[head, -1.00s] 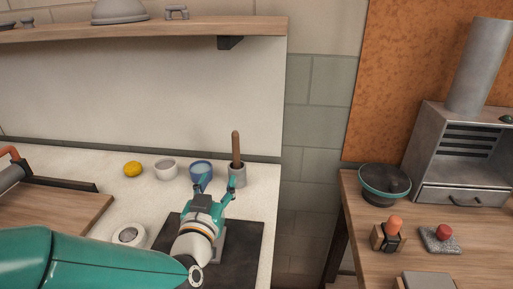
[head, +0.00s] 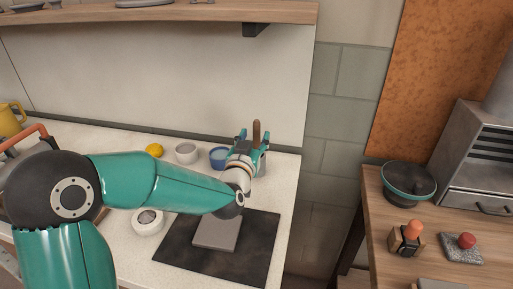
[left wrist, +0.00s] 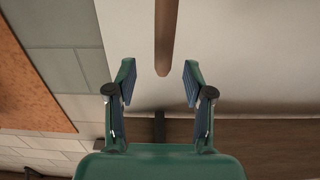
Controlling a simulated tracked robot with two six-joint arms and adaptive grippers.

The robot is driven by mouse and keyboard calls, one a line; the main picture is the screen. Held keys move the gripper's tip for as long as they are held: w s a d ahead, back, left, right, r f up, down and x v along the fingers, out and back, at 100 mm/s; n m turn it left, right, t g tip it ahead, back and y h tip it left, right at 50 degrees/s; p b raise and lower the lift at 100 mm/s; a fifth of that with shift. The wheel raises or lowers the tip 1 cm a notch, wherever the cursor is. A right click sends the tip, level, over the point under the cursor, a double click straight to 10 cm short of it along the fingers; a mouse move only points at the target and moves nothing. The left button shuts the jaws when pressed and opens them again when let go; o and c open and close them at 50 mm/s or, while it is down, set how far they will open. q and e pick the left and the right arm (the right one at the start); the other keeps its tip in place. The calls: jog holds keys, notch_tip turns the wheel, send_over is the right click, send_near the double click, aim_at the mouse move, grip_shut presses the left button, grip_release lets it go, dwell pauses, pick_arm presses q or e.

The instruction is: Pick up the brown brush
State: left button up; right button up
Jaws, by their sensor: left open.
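The brown brush (head: 256,130) stands upright in a grey cup (head: 263,166) at the back right of the white counter. Only its handle shows, and the cup is mostly hidden behind my gripper. My left gripper (head: 253,138) is open at the handle, with one finger on each side of it in the head view. In the left wrist view the handle (left wrist: 165,38) comes down from the top edge. Its rounded end lies in the gap between the open fingers (left wrist: 159,72), apart from both. My right gripper is not in view.
A blue cup (head: 218,158) stands close left of my gripper, then a white bowl (head: 186,153) and a yellow item (head: 155,150). A wooden shelf (head: 170,14) hangs above. A dark mat (head: 180,252) with a grey slab lies in front.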

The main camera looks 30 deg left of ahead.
aim_at(255, 129)
pick_arm(q)
jog(key=shift+w+a+r, duration=0.15)
jog(key=shift+w+a, duration=0.05)
jog(key=shift+w, duration=0.1)
jog(key=p+x, duration=0.1)
jog(key=x, duration=0.2)
jog(key=shift+w+a, duration=0.2)
jog(key=shift+w+p, duration=0.3)
jog(key=shift+w, duration=0.15)
grip_shut()
